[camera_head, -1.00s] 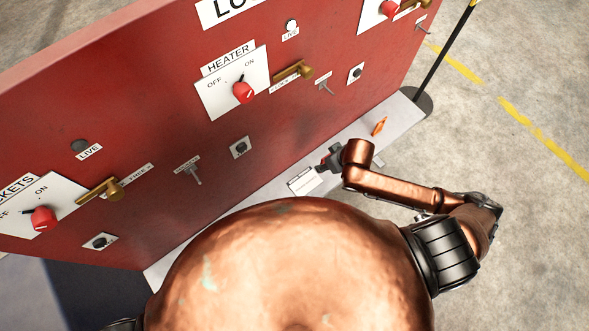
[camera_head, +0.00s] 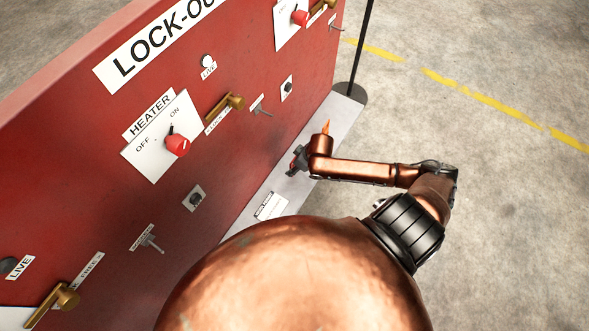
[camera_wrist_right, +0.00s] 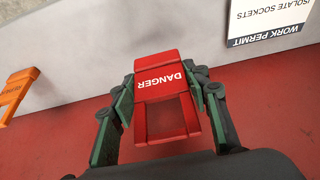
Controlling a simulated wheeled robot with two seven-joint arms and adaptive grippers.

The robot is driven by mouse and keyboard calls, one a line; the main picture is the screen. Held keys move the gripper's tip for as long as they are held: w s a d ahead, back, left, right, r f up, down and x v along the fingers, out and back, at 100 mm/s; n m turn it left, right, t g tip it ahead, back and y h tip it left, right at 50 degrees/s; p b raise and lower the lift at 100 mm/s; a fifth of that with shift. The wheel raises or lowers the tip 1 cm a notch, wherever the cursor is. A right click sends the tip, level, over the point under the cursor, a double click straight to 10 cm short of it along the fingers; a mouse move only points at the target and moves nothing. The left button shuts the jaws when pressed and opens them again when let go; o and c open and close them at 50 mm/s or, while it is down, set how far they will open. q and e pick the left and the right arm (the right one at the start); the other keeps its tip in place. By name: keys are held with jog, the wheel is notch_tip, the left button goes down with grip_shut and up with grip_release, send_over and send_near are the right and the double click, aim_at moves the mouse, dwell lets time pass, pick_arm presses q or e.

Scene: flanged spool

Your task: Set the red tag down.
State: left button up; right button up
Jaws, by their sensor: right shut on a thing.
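The red tag (camera_wrist_right: 160,72), marked DANGER, has a solid lettered part and an open red frame below it. In the right wrist view it sits between the two fingers of my right gripper (camera_wrist_right: 163,92), which is shut on it. In the head view my right gripper (camera_head: 297,162) is over the grey ledge (camera_head: 253,187) at the foot of the red board. The tag cannot be made out clearly there. Whether the tag touches any surface cannot be told. My left gripper is not in view.
A white work permit (camera_head: 270,206) lies on the ledge on the near side of my right gripper. An orange lettered piece (camera_head: 325,128) is on the far side, partly behind my arm. The red board (camera_head: 240,150) carries switches, brass handles and hooks. A dark post (camera_head: 362,50) stands beyond the ledge.

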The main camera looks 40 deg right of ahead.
jog(key=shift+w+d+f, duration=0.2)
jog(key=shift+d+f, duration=0.05)
jog(key=shift+f, duration=0.15)
jog(key=shift+w+d+f, duration=0.2)
jog(key=shift+f, duration=0.2)
jog(key=shift+w+f+b, duration=0.1)
jog(key=shift+f+b, duration=0.3)
jog(key=shift+f, duration=1.15)
jog(key=shift+f, duration=0.1)
jog(key=o, duration=1)
jog(key=p+v, duration=0.2)
jog(key=v, duration=1)
